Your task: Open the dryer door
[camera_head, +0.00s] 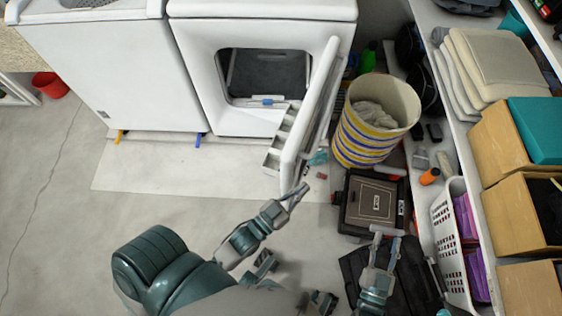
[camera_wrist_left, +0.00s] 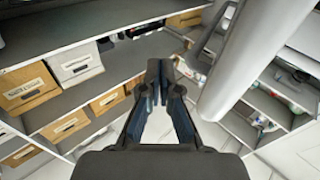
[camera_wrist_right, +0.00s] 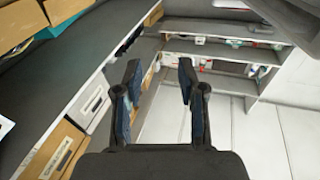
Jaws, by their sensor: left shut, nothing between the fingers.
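The white dryer (camera_head: 262,10) stands at the top middle in the head view. Its door (camera_head: 318,100) stands swung out to the right, showing a dark opening (camera_head: 265,75) and pale compartments on the door's inner side. My left gripper (camera_head: 299,192) is shut and empty at the door's lower outer end; I cannot tell if it touches. In the left wrist view its fingertips (camera_wrist_left: 159,66) are together, with a white rounded part, likely the door, close on the right. My right gripper (camera_head: 386,233) is away from the door, over the floor items. Its fingers (camera_wrist_right: 159,72) are apart with nothing between.
A striped basket (camera_head: 372,135) with cloth stands right of the door. A dark case (camera_head: 374,204) lies below it. Shelving (camera_head: 455,150) with boxes and a white basket (camera_head: 455,245) lines the right side. A white washer-like appliance (camera_head: 110,75) stands left.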

